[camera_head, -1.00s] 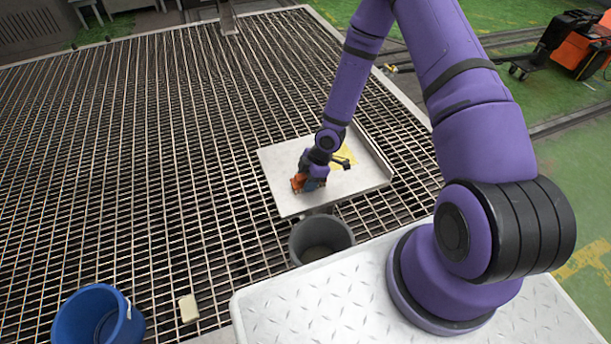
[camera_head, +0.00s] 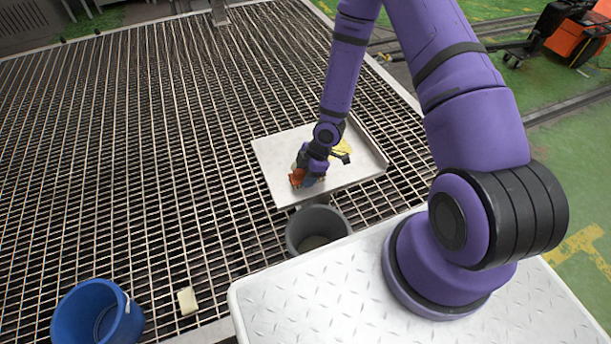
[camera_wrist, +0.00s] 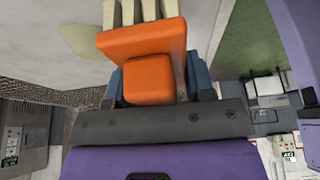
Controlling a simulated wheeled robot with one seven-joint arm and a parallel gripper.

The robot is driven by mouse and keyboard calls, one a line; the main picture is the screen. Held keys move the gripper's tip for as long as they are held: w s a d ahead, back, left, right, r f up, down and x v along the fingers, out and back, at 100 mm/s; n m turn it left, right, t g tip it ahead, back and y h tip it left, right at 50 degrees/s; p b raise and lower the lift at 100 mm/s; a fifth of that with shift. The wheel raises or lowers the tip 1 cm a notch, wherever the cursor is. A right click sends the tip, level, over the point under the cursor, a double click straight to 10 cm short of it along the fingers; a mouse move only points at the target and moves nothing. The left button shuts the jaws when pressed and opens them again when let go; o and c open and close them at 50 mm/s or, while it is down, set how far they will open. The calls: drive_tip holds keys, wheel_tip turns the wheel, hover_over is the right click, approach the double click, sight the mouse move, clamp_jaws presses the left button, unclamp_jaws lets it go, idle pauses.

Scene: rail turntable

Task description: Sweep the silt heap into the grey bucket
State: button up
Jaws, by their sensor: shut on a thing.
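My gripper (camera_head: 307,177) is shut on an orange brush (camera_head: 296,178). In the wrist view the orange brush (camera_wrist: 155,80) sits between the blue-grey fingers, with cream bristles at its top. In the head view the brush is over the left part of a pale tray (camera_head: 272,160), low at its surface. A yellow patch (camera_head: 342,148) on the tray, probably the silt, lies behind and right of my gripper, partly hidden by it. It also shows as a pale patch (camera_wrist: 85,42) in the wrist view. The grey bucket (camera_head: 318,222) stands just below the tray's front edge.
The tray has a raised wall (camera_head: 367,143) on its right side. A blue bucket (camera_head: 97,312) and a cream block (camera_head: 187,300) are at the lower left. Dark metal grating (camera_head: 130,150) spreads across the left. My white base plate is at the lower right.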

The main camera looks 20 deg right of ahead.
drive_tip(key=shift+r, duration=0.4)
approach(293, 167)
drive_tip(key=shift+w+a+f, duration=0.35)
drive_tip(key=shift+w+f, duration=0.3)
drive_tip(key=shift+f, duration=0.15)
drive_tip(key=shift+w+a+f, duration=0.35)
drive_tip(key=shift+w+f, duration=0.3)
drive_tip(key=shift+f, duration=0.15)
drive_tip(key=shift+w+a+f, duration=0.3)
drive_tip(key=shift+w+f, duration=0.35)
drive_tip(key=shift+f, duration=0.15)
drive_tip(key=shift+f, duration=0.6)
drive_tip(key=shift+s+r, duration=0.1)
drive_tip(key=shift+s, duration=1.75)
drive_tip(key=shift+s+a, duration=0.15)
drive_tip(key=shift+s, duration=3.6)
